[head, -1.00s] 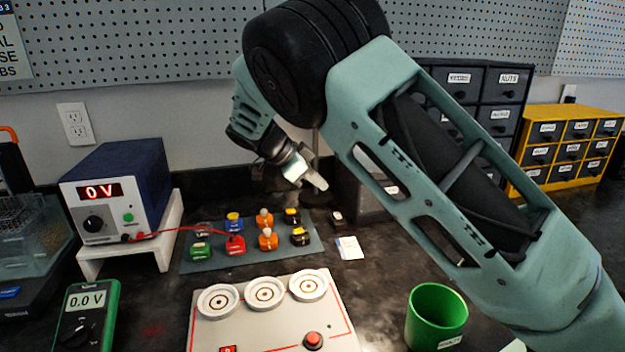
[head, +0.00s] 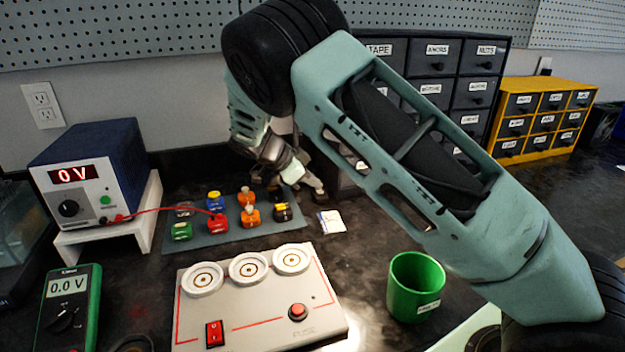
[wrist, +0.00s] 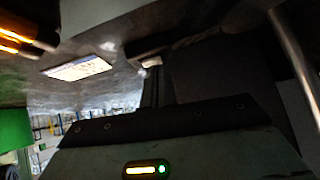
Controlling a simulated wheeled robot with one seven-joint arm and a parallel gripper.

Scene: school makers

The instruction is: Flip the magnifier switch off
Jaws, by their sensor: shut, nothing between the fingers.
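My gripper (head: 319,189) is shut and empty, low over the back of the bench, just behind a white card (head: 331,222). In the wrist view my narrow dark fingers (wrist: 156,88) point at a small black block (wrist: 148,48) with a pale piece at its near edge. The block looks like the magnifier's switch, but I cannot read its position or tell whether my fingers touch it. In the head view my gripper covers that spot. A metal post (wrist: 293,60) at the right of the wrist view may be the magnifier's stand; no lens is clearly visible.
A dark drawer cabinet (head: 432,62) stands close behind my arm. A mat (head: 190,240) with several small coloured parts lies to the left. A grey fuse panel (head: 262,318) and a green cup (head: 415,287) are in front. A power supply (head: 92,172) stands at far left.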

